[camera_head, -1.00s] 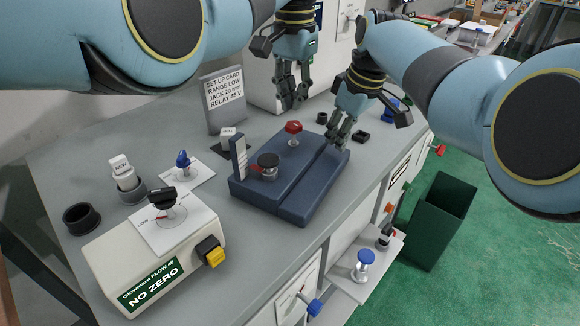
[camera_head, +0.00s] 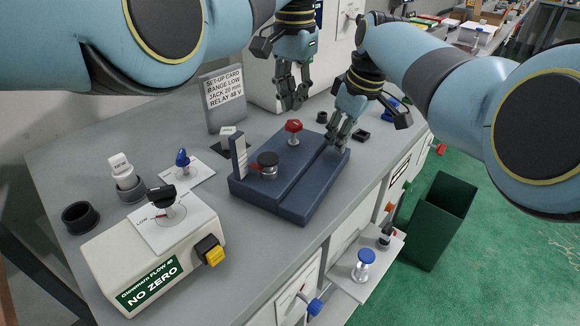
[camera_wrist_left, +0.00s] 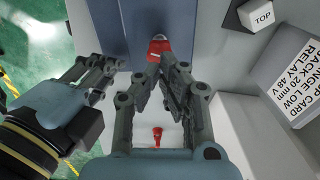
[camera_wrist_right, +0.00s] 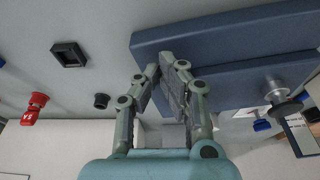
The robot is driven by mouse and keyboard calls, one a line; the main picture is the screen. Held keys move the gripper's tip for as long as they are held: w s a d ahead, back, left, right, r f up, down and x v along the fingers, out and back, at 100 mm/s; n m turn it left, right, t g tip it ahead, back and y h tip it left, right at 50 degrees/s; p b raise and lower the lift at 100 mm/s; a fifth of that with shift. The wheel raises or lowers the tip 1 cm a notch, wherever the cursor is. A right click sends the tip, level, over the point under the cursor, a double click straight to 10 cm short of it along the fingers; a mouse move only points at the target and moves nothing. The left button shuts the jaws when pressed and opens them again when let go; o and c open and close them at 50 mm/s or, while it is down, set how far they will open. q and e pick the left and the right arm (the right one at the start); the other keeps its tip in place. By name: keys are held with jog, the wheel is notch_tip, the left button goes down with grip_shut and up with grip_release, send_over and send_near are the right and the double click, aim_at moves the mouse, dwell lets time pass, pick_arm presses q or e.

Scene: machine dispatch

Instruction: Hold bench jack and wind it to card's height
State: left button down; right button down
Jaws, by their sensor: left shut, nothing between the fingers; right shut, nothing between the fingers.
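The bench jack is a dark blue two-part block (camera_head: 300,180) on the grey bench, with a red knob (camera_head: 293,127), a black-topped silver post (camera_head: 268,162) and an upright white scale with a red pointer. The set-up card (camera_head: 222,92) behind it reads "JACK 20 mm". My left gripper (camera_head: 292,103) is shut and empty above and behind the red knob. In the left wrist view its fingertips (camera_wrist_left: 166,66) are close to the red knob (camera_wrist_left: 158,47). My right gripper (camera_head: 333,141) is shut and empty at the block's right end; in the right wrist view, I cannot tell whether its tips (camera_wrist_right: 167,62) touch the block (camera_wrist_right: 230,35).
A flow box with a black dial (camera_head: 150,250) stands front left, near a black ring (camera_head: 81,218) and a blue knob (camera_head: 183,160). Small black fittings (camera_head: 361,135) lie behind my right gripper. A green bin (camera_head: 440,220) stands on the floor at right.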

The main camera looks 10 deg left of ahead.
aim_at(293, 122)
pick_arm(q)
jog(key=shift+f+b, duration=0.35)
jog(key=shift+f, duration=0.05)
pick_arm(e)
jog(key=shift+f, duration=0.55)
pick_arm(q)
jog(key=shift+s+f, duration=0.15)
pick_arm(e)
jog(key=shift+s+f, duration=0.15)
jog(key=shift+f, duration=0.15)
jog(key=shift+s+d+f, duration=0.1)
jog(key=shift+f, duration=0.2)
pick_arm(q)
jog(key=c, duration=1.5)
grip_release()
jog(key=shift+r+m, duration=0.5)
jog(key=shift+r, duration=0.2)
jog(key=shift+c, duration=0.2)
jog(key=shift+o, duration=2.3)
jog(key=shift+f, duration=0.3)
jog(key=shift+o, duration=0.7)
jog(key=shift+f, duration=2.15)
jog(key=shift+c, duration=0.2)
jog(key=c, duration=1)
